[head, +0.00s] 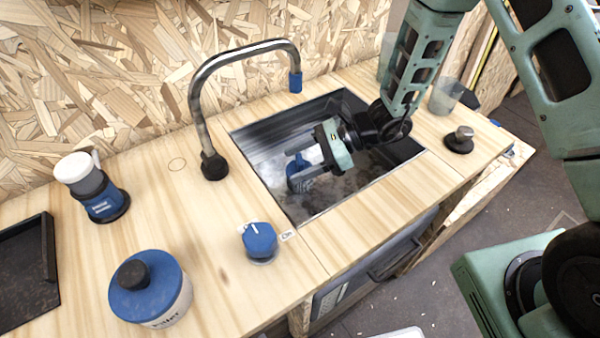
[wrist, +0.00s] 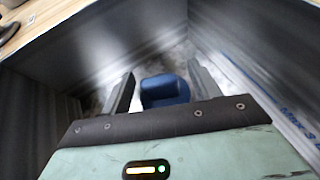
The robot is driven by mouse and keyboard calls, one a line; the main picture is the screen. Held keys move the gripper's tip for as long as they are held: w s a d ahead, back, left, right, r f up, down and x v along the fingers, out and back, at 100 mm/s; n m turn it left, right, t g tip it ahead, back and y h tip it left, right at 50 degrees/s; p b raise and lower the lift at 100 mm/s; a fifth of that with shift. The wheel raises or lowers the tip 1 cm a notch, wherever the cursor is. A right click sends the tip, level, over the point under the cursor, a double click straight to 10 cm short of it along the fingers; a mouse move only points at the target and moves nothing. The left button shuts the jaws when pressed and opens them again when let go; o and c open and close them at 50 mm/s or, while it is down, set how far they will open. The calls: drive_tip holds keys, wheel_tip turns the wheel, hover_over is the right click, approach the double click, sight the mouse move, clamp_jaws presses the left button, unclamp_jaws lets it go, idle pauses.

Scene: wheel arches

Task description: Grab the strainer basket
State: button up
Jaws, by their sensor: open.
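A blue object (wrist: 165,90), which looks like the strainer basket, sits low in the sink between my two fingers in the wrist view. My gripper (head: 296,174) is open and reaches down into the sink (head: 375,178). In the wrist view the fingers of my gripper (wrist: 161,88) stand to the left and right of the blue object, with gaps visible. Whether they touch it cannot be told.
The sink walls (wrist: 250,75) rise close around my gripper. A curved faucet (head: 205,110) stands behind the sink's left side. A blue knob (head: 260,240), blue-lidded jar (head: 150,289), blue-and-white container (head: 95,187), black tray (head: 28,275) and dark stopper (head: 460,139) are on the wooden counter.

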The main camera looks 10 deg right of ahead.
drive_tip(key=shift+c, duration=0.3)
drive_tip(key=c, duration=1.1)
drive_tip(key=shift+r, duration=0.1)
